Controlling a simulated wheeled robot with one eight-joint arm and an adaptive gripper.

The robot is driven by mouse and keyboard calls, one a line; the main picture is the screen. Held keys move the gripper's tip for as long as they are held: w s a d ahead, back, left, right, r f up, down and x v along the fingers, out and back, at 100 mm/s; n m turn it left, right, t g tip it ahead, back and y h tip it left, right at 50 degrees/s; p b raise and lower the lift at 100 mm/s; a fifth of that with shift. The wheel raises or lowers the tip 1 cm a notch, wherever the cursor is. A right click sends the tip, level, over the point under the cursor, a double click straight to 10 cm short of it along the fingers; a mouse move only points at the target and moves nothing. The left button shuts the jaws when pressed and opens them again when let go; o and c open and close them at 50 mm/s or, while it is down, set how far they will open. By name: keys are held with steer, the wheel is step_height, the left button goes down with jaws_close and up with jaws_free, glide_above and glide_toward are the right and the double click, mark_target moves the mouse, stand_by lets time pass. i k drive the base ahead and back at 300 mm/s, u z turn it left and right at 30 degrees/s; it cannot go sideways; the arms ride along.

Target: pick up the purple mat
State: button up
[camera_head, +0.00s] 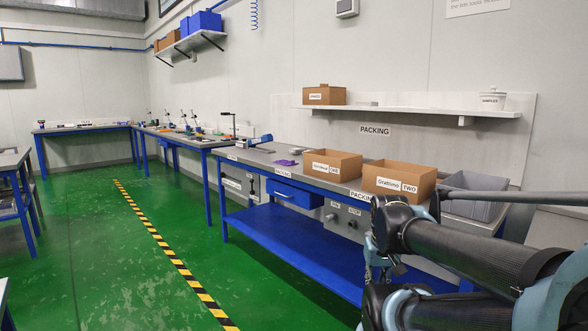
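A small, flat purple piece (285,162), which looks like the purple mat, lies on the grey top of the packing table (262,158). It is to the left of the open cardboard boxes, and its exact outline is too small to tell. My arm fills the lower right of the picture, well to the right of the purple piece and nearer the camera. I cannot make out my gripper's fingers anywhere in the picture.
Two open cardboard boxes, one (331,165) and two (399,181), stand on the table, with a grey bin (474,208) at its right. A blue drawer (295,194) and lower shelf (290,240) are below. Green floor (110,260) is clear at left.

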mark_target(284, 163)
steer(key=u, duration=0.55)
steer(key=k, duration=1.3)
steer(key=u, duration=0.85)
steer(key=i, duration=1.9)
steer(key=z, duration=0.4)
steer(key=i, duration=1.1)
steer(key=z, duration=0.9)
steer(key=i, duration=0.85)
steer(key=z, duration=0.4)
